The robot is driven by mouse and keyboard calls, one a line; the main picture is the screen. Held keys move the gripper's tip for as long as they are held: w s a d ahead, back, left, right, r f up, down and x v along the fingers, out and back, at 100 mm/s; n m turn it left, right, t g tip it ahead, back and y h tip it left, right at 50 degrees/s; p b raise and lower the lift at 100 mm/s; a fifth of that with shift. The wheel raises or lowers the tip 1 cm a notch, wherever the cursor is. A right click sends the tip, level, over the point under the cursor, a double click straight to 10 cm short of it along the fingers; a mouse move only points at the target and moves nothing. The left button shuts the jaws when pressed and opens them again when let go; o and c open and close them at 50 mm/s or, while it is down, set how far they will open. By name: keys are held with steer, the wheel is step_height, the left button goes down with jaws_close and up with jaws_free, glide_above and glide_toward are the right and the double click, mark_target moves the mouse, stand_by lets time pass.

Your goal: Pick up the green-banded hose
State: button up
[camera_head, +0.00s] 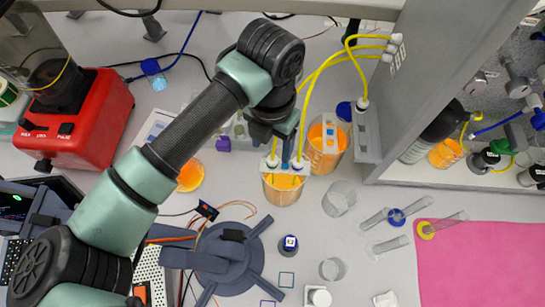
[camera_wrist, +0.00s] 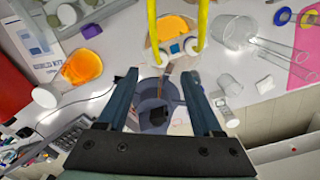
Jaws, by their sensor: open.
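My gripper (camera_wrist: 160,80) is open, its two dark fingers apart with nothing seen between them. In the head view it points down, partly hidden by my wrist, over a beaker of orange liquid (camera_head: 283,190). Two yellow hoses (camera_wrist: 152,30) (camera_wrist: 203,28) run down to white ends at that beaker, just beyond my fingertips in the wrist view. In the head view the yellow hoses (camera_head: 318,72) arch from ports on the grey panel. I cannot make out a green band on either hose, so I cannot tell which is the green-banded one.
A second orange-filled beaker (camera_head: 327,150) stands close behind, right of my gripper. The grey panel (camera_head: 400,100) rises to the right. Empty glass cylinders (camera_head: 339,200) and a pink mat (camera_head: 480,265) lie right. A red blender (camera_head: 75,120) stands left.

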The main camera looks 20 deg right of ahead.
mark_target(272, 159)
steer(key=shift+w+d+f+p, duration=0.1)
steer(key=shift+f+p, duration=0.6)
steer(key=shift+f, duration=0.9)
steer(key=shift+w+d+f+p, duration=0.1)
steer(key=shift+f+p, duration=0.6)
steer(key=shift+f, duration=0.9)
jaws_close()
